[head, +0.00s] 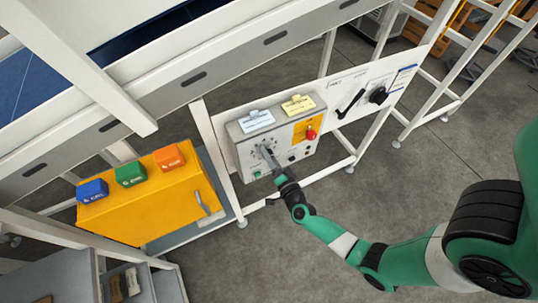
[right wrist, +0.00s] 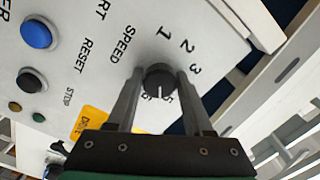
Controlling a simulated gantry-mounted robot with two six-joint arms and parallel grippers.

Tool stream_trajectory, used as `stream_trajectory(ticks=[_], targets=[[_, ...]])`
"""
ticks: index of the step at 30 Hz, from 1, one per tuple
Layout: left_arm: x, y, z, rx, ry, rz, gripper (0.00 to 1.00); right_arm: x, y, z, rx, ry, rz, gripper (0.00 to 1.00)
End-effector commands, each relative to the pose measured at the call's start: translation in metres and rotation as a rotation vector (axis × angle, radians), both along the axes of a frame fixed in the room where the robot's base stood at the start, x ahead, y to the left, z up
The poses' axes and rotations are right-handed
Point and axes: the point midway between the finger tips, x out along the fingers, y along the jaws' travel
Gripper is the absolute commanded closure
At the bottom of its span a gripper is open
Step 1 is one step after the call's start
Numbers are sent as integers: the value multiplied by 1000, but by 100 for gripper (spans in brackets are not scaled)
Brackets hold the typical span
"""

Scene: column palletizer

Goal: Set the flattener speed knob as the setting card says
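The control box (head: 236,138) hangs on the white frame. Its speed knob (right wrist: 159,77) is dark and round, beside the word SPEED and a ring of numbers. Its white mark points down in the right wrist view, between 5 and 6; the 4 is hidden. My right gripper (right wrist: 161,75) has one finger on each side of the knob, very close to it; I cannot tell if both touch. It also shows at the box in the head view (head: 267,155). A pale blue card (head: 256,120) and a yellow card (head: 298,104) lie on the box top; their text is unreadable. My left gripper is out of view.
A red button on a yellow plate (head: 310,133) is on the box's right side. A blue button (right wrist: 36,34) sits near the knob. A white panel with a black handle (head: 350,103) is farther right. A yellow cabinet (head: 150,212) carries three coloured blocks at the left.

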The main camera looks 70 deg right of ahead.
Motion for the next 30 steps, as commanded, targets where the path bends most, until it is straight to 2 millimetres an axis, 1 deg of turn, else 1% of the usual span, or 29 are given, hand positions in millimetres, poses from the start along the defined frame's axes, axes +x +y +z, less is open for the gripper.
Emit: stream_trajectory(ticks=[1, 3, 4, 11, 14, 17, 24, 27, 30], targets=[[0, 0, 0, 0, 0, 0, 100, 0, 0, 0, 0, 0, 0, 38], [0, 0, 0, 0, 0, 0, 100, 0, 0, 0, 0, 0, 0, 25], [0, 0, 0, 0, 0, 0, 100, 0, 0, 0, 0, 0, 0, 24], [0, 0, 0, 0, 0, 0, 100, 0, 0, 0, 0, 2, 0, 24], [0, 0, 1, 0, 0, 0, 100, -3, 3, 0, 0, 1, 1, 24], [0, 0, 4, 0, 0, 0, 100, -13, 12, 0, 2, 3, 2, 24], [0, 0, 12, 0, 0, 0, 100, -56, 51, 0, 1, 5, 8, 24], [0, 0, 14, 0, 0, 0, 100, -71, 64, 0, 0, 4, 7, 24], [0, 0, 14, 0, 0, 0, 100, -81, 72, 0, 0, 1, 5, 24]])
